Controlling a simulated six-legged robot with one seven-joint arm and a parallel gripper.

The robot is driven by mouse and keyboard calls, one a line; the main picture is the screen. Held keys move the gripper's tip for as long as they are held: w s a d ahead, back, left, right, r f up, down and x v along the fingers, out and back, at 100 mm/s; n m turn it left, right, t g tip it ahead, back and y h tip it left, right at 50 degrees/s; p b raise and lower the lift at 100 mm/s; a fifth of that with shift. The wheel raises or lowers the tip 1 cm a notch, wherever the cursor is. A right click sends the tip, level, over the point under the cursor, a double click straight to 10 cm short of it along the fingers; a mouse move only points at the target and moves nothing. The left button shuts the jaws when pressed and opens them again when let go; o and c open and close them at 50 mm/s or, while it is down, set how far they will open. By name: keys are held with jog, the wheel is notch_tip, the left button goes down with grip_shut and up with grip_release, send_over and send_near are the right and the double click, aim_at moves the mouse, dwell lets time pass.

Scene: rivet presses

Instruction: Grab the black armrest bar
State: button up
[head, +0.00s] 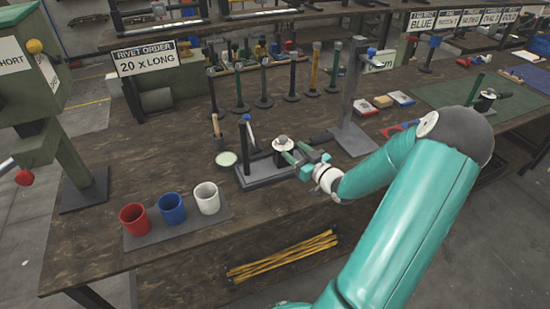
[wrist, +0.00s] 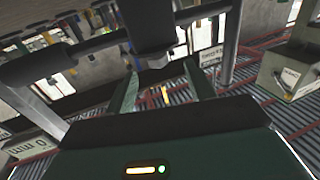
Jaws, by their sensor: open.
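My gripper (head: 294,156) is at the small fixture on the bench, with its green fingers beside the fixture's round pale disc (head: 283,142). In the wrist view my gripper (wrist: 160,67) has its two fingers spread, with no object held between them. A dark horizontal bar with thicker black sleeves (wrist: 62,62), which looks like the black armrest bar, crosses the upper wrist view beyond the fingertips. A black block (wrist: 150,24) sits at its middle. In the head view I cannot clearly pick out this bar; a short dark cylinder (head: 321,137) lies just behind the gripper.
The fixture's grey base (head: 265,178) carries a black post (head: 242,145). A tall grey stand (head: 352,100) rises right of my gripper. Red (head: 134,219), blue (head: 172,208) and white (head: 206,198) cups stand at front left. Several upright tools line the back. Bare bench lies front-right of the cups.

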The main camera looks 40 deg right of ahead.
aim_at(286, 141)
jog(key=w, duration=0.7)
jog(key=shift+w+d+r, duration=0.15)
jog(key=shift+d+r, duration=0.1)
jog(key=shift+d, duration=0.05)
grip_shut()
